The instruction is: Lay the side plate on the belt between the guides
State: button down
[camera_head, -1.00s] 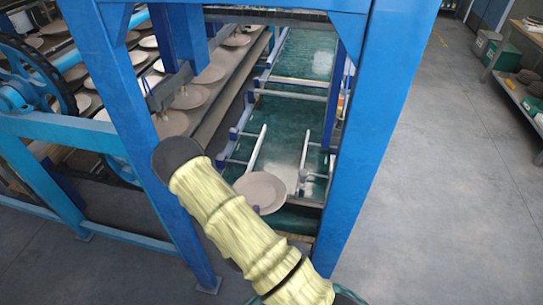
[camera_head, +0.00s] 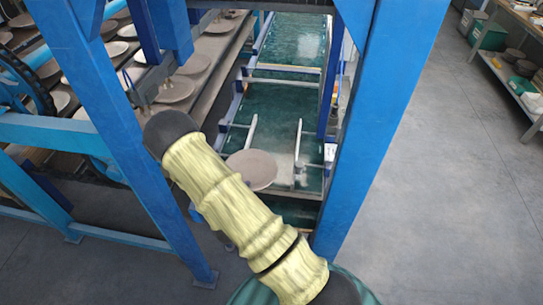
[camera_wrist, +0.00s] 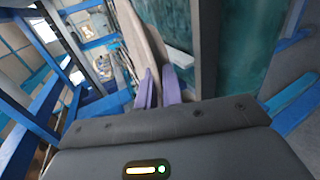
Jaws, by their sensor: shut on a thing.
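The side plate (camera_head: 251,170) is a pale pinkish-grey disc. In the head view it appears over the near end of the green belt (camera_head: 275,108), overlapping the lower end of the left guide (camera_head: 251,132). The right guide (camera_head: 298,146) is a pale bar to the right of the plate. In the wrist view the plate (camera_wrist: 139,35) shows nearly edge-on between the purple fingertips of my gripper (camera_wrist: 157,84), which is shut on its rim. In the head view my arm hides the gripper. I cannot tell whether the plate touches the belt.
Blue frame posts stand close on both sides, the left post (camera_head: 115,150) and the right post (camera_head: 362,140). A rack with several plates (camera_head: 174,90) stands to the left. Cross bars (camera_head: 285,82) span the belt farther back. Open floor (camera_head: 440,190) lies to the right.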

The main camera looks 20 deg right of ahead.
aim_at(262, 152)
jog(key=w+d+m+g+h+b, duration=0.1)
jog(key=w+d+m+g+b, duration=0.1)
jog(key=w+d, duration=0.1)
jog(key=w+d+r+m+g+h+b, duration=0.1)
jog(key=w+d+m+g+h+b, duration=0.1)
jog(key=w+d, duration=0.2)
jog(key=w+d+r+m+g+h+b, duration=0.1)
jog(key=w+d+m+h+b, duration=0.1)
jog(key=w+d, duration=0.2)
jog(key=shift+w+g, duration=0.4)
jog(key=shift+w, duration=0.35)
jog(key=shift+w+d+r+m, duration=0.2)
jog(key=shift+r+m, duration=0.05)
jog(key=shift+m, duration=0.05)
jog(key=shift+f+p, duration=0.7)
jog(key=shift+f, duration=2.25)
jog(key=shift+f+p, duration=0.65)
jog(key=shift+f, duration=1.45)
